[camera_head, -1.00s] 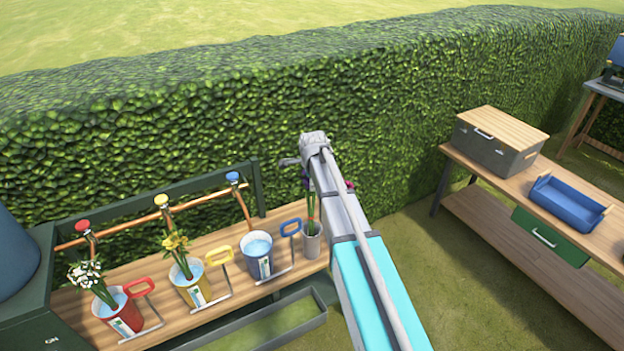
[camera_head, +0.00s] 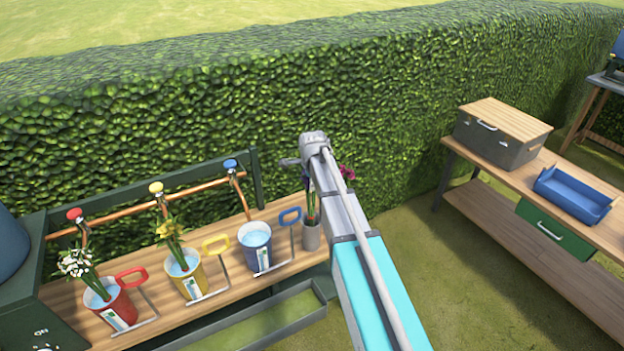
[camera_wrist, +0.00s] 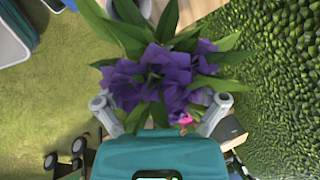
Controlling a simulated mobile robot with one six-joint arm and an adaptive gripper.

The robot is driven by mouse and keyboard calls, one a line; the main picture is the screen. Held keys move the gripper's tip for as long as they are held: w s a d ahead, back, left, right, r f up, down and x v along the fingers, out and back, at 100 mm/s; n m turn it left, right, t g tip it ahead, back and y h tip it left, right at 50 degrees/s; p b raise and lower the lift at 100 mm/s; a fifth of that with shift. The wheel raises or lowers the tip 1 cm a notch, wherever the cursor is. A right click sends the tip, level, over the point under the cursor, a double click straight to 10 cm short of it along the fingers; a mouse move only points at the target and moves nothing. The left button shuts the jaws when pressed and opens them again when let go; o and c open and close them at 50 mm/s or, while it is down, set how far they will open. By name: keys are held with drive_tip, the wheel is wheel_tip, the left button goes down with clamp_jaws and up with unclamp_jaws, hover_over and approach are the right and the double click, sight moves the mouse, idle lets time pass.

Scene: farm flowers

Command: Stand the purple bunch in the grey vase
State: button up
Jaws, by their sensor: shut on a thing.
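The purple bunch (camera_wrist: 150,80) fills the middle of the wrist view, its purple blooms and long green leaves between the fingers of my gripper (camera_wrist: 160,105). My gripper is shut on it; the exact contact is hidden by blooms. In the head view my arm covers the gripper and most of the bunch; a little purple (camera_head: 308,183) shows left of the arm. The grey vase (camera_head: 311,238) stands at the bench's right end, beside my arm. Green and reddish stems rise from its mouth; I cannot tell which belong to the purple bunch.
Red (camera_head: 113,308), yellow (camera_head: 189,279) and blue (camera_head: 256,247) buckets stand along the bench (camera_head: 215,255) under taps; red and yellow hold flowers. A pink flower (camera_head: 347,172) shows beside my arm. A hedge is behind. A table (camera_head: 500,195) stands right.

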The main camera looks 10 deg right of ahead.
drive_tip(key=shift+f+b, duration=0.45)
drive_tip(key=shift+f, duration=0.15)
drive_tip(key=o, duration=1)
drive_tip(key=shift+r, duration=0.1)
idle(0.5)
